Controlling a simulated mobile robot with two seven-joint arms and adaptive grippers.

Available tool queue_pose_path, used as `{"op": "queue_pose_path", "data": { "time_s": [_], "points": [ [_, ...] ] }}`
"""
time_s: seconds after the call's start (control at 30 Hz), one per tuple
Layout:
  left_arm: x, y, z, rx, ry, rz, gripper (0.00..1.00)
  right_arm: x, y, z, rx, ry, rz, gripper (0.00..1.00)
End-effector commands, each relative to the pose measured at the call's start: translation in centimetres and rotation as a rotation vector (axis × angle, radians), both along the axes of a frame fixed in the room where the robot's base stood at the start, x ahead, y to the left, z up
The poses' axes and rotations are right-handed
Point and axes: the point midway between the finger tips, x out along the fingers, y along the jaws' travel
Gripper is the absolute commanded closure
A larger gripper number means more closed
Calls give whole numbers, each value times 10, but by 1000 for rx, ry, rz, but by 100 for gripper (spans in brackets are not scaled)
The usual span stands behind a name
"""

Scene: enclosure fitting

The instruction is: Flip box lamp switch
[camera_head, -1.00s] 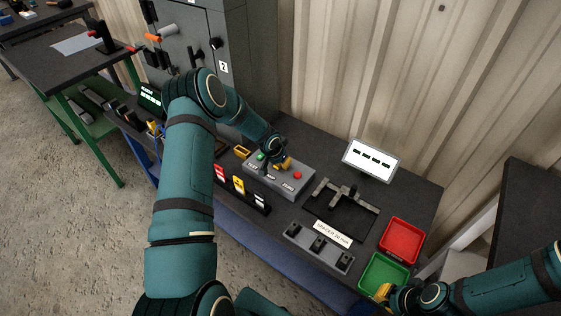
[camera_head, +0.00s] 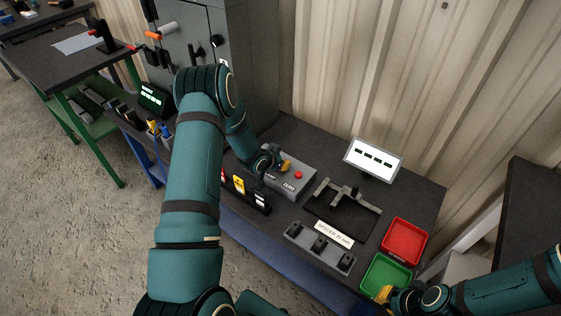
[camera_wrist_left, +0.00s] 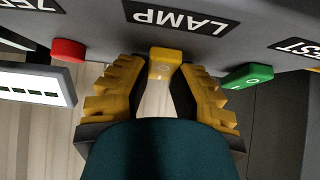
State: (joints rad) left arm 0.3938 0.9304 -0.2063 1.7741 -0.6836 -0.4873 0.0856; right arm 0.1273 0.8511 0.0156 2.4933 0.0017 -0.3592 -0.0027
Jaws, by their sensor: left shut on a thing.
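The grey control box (camera_head: 297,187) sits on the dark bench with a red button (camera_head: 298,175) on top. In the left wrist view its LAMP label (camera_wrist_left: 180,17) appears upside down, beside the yellow lamp switch (camera_wrist_left: 166,64). My left gripper (camera_wrist_left: 160,75) has its yellow fingers on both sides of that switch and is shut on it. In the head view this gripper (camera_head: 284,165) is over the box, and my wrist hides the box's left part. My right gripper (camera_head: 384,294) is low at the green tray; its finger opening is too small to tell.
A green button (camera_wrist_left: 247,76) and a red button (camera_wrist_left: 68,50) flank the switch. A small screen (camera_head: 373,159), a black fixture (camera_head: 340,210), a red tray (camera_head: 404,242) and a green tray (camera_head: 383,276) stand right of the box. A grey cabinet (camera_head: 250,60) stands behind.

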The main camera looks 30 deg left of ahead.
Motion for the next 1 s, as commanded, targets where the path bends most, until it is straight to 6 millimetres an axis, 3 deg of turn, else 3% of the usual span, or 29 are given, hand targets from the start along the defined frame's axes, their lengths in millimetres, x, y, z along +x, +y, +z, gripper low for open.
{"op": "queue_pose_path", "data": {
  "time_s": [0.27, 0.3, 0.37, 0.77, 1.0],
  "points": [
    [0, -1, -1, -1, 0, -1, 100, 0, 0, 0, 0, 0, 0, 100],
    [0, -1, -1, -1, 0, -1, 61, 0, 0, 0, 0, 0, 0, 100],
    [0, -1, -1, -1, 0, -1, 45, 0, 0, 0, 0, 0, 0, 100],
    [1, 0, 7, -1, -2, 1, 45, 0, 0, 0, 0, 0, 0, 100],
    [1, 0, 48, 0, -5, 1, 45, 0, 0, 0, 0, 0, 0, 100]
  ]
}}
